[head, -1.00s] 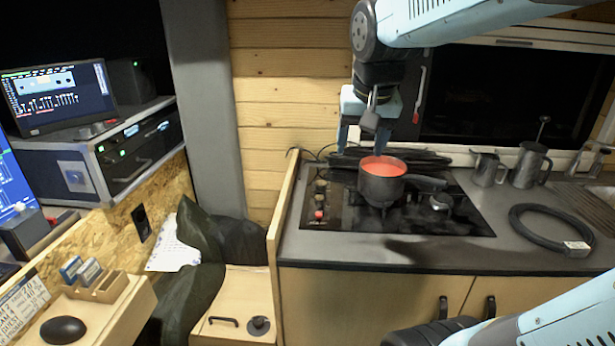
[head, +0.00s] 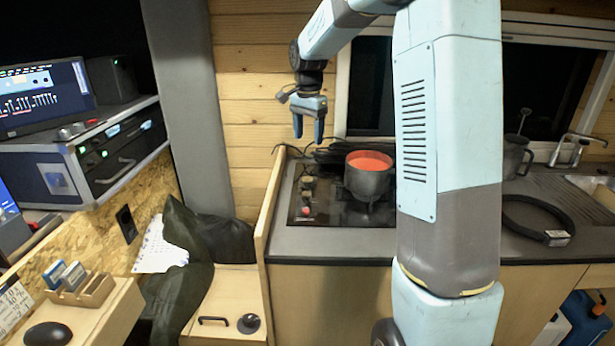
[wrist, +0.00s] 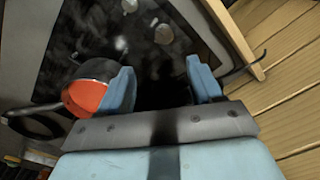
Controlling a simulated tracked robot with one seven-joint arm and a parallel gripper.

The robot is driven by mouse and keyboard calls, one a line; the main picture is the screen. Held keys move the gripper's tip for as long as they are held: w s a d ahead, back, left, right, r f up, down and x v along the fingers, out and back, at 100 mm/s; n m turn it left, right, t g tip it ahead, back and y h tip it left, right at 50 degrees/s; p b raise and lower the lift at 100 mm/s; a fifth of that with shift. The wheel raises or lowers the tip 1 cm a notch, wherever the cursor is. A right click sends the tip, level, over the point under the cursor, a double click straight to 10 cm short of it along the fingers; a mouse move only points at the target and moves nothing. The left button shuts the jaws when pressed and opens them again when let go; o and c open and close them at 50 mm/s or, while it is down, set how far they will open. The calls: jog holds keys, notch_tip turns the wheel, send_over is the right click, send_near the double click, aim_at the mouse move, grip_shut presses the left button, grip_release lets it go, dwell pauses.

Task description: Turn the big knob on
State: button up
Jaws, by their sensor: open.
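A column of small knobs runs along the left edge of the black cooktop (head: 340,213). The farthest, a pale knob (head: 308,181), sits below my gripper in the head view, and the nearest is a red knob (head: 305,211). In the wrist view a round knob (wrist: 163,34) lies beyond the fingertips, apart from them. Which knob is the biggest is hard to tell, and their markings are too small to read. My gripper (head: 308,130) is open and empty, pointing down above the cooktop's back left. Its two blue fingers also show in the wrist view (wrist: 163,84).
A dark pot (head: 368,185) of red liquid stands on the cooktop, right of the knobs and close to one finger in the wrist view (wrist: 92,70). A wooden partition (head: 272,205) borders the cooktop's left. Black cables lie behind. My arm hides the cooktop's right part.

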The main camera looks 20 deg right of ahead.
aim_at(308, 179)
jog(key=shift+m, duration=0.3)
jog(key=f, duration=1)
jog(key=w+f, duration=0.1)
jog(key=f, duration=0.4)
jog(key=shift+w+d, duration=0.1)
jog(key=shift+r, duration=0.1)
jog(key=shift+c, duration=0.5)
jog(key=c, duration=1)
jog(key=shift+o, duration=0.2)
